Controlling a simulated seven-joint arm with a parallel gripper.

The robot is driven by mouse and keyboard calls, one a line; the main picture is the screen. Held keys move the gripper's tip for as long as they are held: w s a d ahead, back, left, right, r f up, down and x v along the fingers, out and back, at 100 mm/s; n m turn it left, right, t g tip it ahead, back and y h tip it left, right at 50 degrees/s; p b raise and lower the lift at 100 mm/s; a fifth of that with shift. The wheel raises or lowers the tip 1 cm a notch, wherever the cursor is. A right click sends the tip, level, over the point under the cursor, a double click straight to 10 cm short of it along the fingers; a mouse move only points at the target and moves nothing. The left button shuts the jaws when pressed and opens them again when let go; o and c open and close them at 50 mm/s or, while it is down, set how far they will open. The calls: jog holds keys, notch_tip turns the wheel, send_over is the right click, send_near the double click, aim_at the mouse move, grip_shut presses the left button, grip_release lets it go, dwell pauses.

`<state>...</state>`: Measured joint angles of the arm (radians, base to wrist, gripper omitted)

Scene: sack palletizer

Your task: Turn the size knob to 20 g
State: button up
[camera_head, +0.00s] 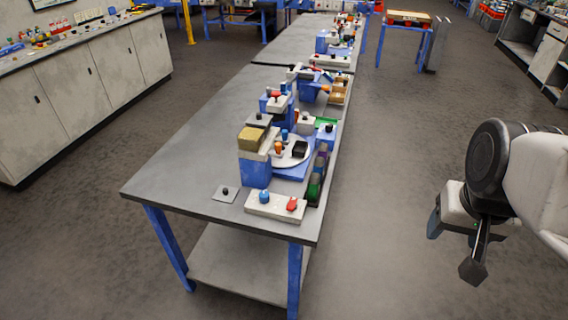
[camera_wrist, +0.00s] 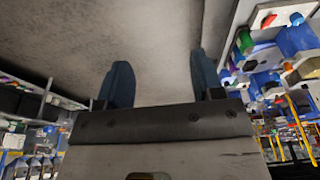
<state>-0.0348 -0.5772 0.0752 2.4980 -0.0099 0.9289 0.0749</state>
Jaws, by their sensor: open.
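The model machine stands on a long grey table (camera_head: 180,150). At its near end is a white panel (camera_head: 275,207) with a blue knob (camera_head: 264,196) and a red knob (camera_head: 292,203). A small grey plate left of it carries a black knob (camera_head: 225,190). Other knobs sit farther back, including an orange one (camera_head: 278,147). I cannot read any labels, so I cannot tell which is the size knob or its setting. My gripper (camera_wrist: 158,78) is open and empty, its two blue fingers apart. In the head view it hangs right of the table, well away from the knobs.
A blue block with a tan sack (camera_head: 252,138) stands behind the white panel. A round white plate (camera_head: 293,152) and coloured blocks (camera_head: 316,178) crowd the table's right side. The table's left part is bare. Open floor (camera_head: 390,190) lies between table and arm.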

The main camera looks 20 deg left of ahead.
jog(key=w+a+f, duration=0.2)
jog(key=w+a, duration=0.6)
jog(key=w, duration=0.3)
jog(key=m+g, duration=0.2)
send_over(264, 194)
jog(key=f, duration=1.8)
jog(key=shift+d, duration=0.2)
jog(key=shift+a+f, duration=0.2)
jog(key=shift+a, duration=0.1)
jog(key=shift+f, duration=0.1)
jog(key=shift+f, duration=3.8)
jog(key=shift+c, duration=0.4)
